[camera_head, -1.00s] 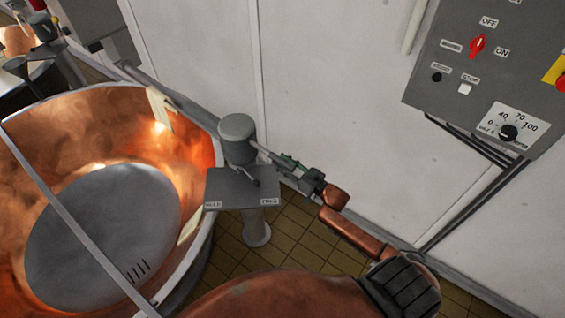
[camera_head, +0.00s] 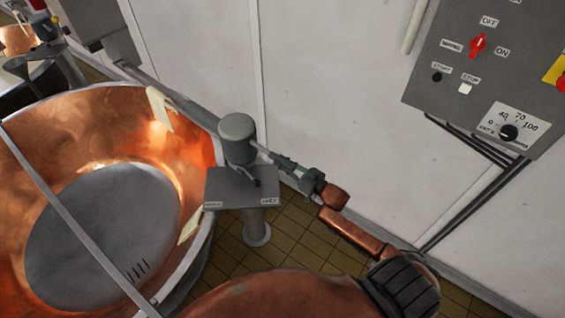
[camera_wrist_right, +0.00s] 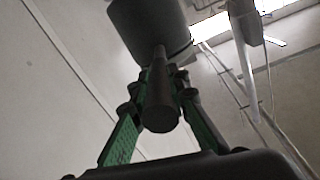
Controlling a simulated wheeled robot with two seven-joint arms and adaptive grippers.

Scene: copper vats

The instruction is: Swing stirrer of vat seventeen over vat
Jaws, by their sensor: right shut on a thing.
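The copper vat (camera_head: 95,120) stands open at the left of the head view, with a grey disc-like floor (camera_head: 105,235) inside. The stirrer's post (camera_head: 237,140) stands beside its right rim, a grey cylinder head above a flat grey plate (camera_head: 243,188). A bar runs from the head down and right to my right gripper (camera_head: 290,167), which is shut on it. In the right wrist view the green fingers (camera_wrist_right: 160,95) close around a dark round-ended handle (camera_wrist_right: 161,105); the grey cylinder shows behind it. My left gripper is not in view.
A grey control panel (camera_head: 490,75) with a red switch and a dial hangs on the white wall (camera_head: 340,80) at the right. A thin grey bar (camera_head: 75,215) crosses the vat. Tiled floor (camera_head: 295,230) shows between the post and the wall.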

